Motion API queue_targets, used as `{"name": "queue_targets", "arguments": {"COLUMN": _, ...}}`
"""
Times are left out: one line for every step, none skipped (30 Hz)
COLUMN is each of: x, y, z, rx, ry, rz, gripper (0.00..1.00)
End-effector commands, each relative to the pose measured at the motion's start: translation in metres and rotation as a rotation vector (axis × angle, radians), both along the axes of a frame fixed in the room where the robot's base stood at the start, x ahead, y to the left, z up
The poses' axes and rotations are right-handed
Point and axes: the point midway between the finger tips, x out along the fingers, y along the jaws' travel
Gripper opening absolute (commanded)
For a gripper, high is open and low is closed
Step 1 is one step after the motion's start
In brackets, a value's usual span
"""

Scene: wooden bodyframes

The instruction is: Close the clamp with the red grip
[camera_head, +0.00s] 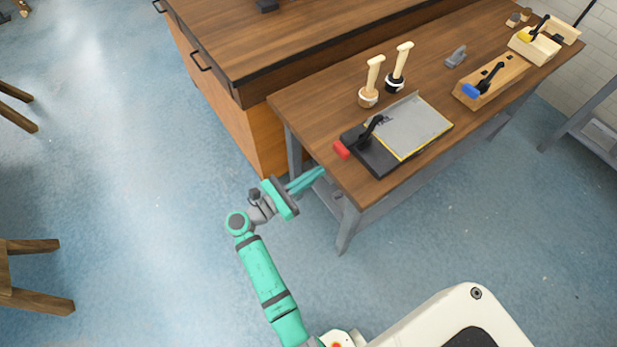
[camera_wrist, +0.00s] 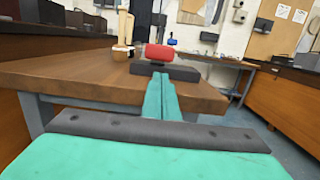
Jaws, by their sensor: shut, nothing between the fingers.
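The clamp's red grip (camera_head: 341,149) sticks out from the left end of a black clamp base (camera_head: 377,160) near the front left corner of the wooden bench. The clamp's black lever (camera_head: 371,130) stands at an angle beside a grey plate. In the wrist view the red grip (camera_wrist: 160,52) is straight ahead, just beyond and above the fingertips. My gripper (camera_head: 319,171) is shut and empty, off the bench's near left edge, below and left of the red grip. Its teal fingers (camera_wrist: 161,78) are pressed together. A gap to the grip cannot be measured.
The grey plate (camera_head: 414,126) lies beside the clamp. Two wooden-handled tools (camera_head: 369,97) (camera_head: 394,84) stand behind it. A blue-gripped clamp (camera_head: 471,91) and a yellow-gripped one (camera_head: 525,36) are farther right. A wooden cabinet (camera_head: 262,130) stands at the left; the floor before the bench is clear.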

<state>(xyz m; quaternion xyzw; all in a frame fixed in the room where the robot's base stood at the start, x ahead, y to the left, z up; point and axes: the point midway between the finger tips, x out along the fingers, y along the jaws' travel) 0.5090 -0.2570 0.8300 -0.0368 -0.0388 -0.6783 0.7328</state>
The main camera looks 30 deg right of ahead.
Motion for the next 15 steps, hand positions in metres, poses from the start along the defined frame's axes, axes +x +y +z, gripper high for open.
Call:
{"name": "queue_targets", "arguments": {"x": -0.001, "y": -0.01, "z": 0.001, "rx": 0.0, "ry": -0.001, "rz": -0.005, "gripper": 0.0}}
{"name": "queue_targets", "arguments": {"x": 0.0, "y": -0.015, "z": 0.002, "rx": 0.0, "ry": -0.001, "rz": -0.003, "gripper": 0.0}}
{"name": "queue_targets", "arguments": {"x": 0.001, "y": -0.021, "z": 0.002, "rx": 0.0, "ry": -0.001, "rz": -0.003, "gripper": 0.0}}
{"name": "queue_targets", "arguments": {"x": 0.001, "y": -0.026, "z": 0.003, "rx": 0.001, "ry": -0.001, "rz": -0.003, "gripper": 0.0}}
{"name": "queue_targets", "arguments": {"x": 0.001, "y": -0.03, "z": 0.003, "rx": 0.001, "ry": -0.001, "rz": -0.002, "gripper": 0.0}}
{"name": "queue_targets", "arguments": {"x": 0.001, "y": -0.036, "z": 0.003, "rx": 0.001, "ry": -0.001, "rz": -0.003, "gripper": 0.0}}
{"name": "queue_targets", "arguments": {"x": 0.002, "y": -0.039, "z": 0.004, "rx": 0.001, "ry": -0.001, "rz": -0.002, "gripper": 0.0}}
{"name": "queue_targets", "arguments": {"x": 0.003, "y": -0.042, "z": 0.004, "rx": 0.001, "ry": -0.001, "rz": -0.001, "gripper": 0.0}}
{"name": "queue_targets", "arguments": {"x": 0.003, "y": -0.046, "z": 0.005, "rx": 0.001, "ry": -0.001, "rz": -0.001, "gripper": 0.0}}
{"name": "queue_targets", "arguments": {"x": 0.003, "y": -0.049, "z": 0.005, "rx": 0.001, "ry": -0.001, "rz": -0.001, "gripper": 0.0}}
{"name": "queue_targets", "arguments": {"x": 0.004, "y": -0.051, "z": 0.005, "rx": 0.001, "ry": -0.001, "rz": -0.001, "gripper": 0.0}}
{"name": "queue_targets", "arguments": {"x": 0.004, "y": -0.053, "z": 0.005, "rx": 0.001, "ry": -0.001, "rz": 0.0, "gripper": 0.0}}
{"name": "queue_targets", "arguments": {"x": 0.004, "y": -0.054, "z": 0.006, "rx": 0.001, "ry": -0.001, "rz": 0.0, "gripper": 0.0}}
{"name": "queue_targets", "arguments": {"x": 0.004, "y": -0.055, "z": 0.006, "rx": 0.002, "ry": -0.002, "rz": 0.0, "gripper": 0.0}}
{"name": "queue_targets", "arguments": {"x": 0.004, "y": -0.056, "z": 0.006, "rx": 0.002, "ry": -0.002, "rz": 0.0, "gripper": 0.0}}
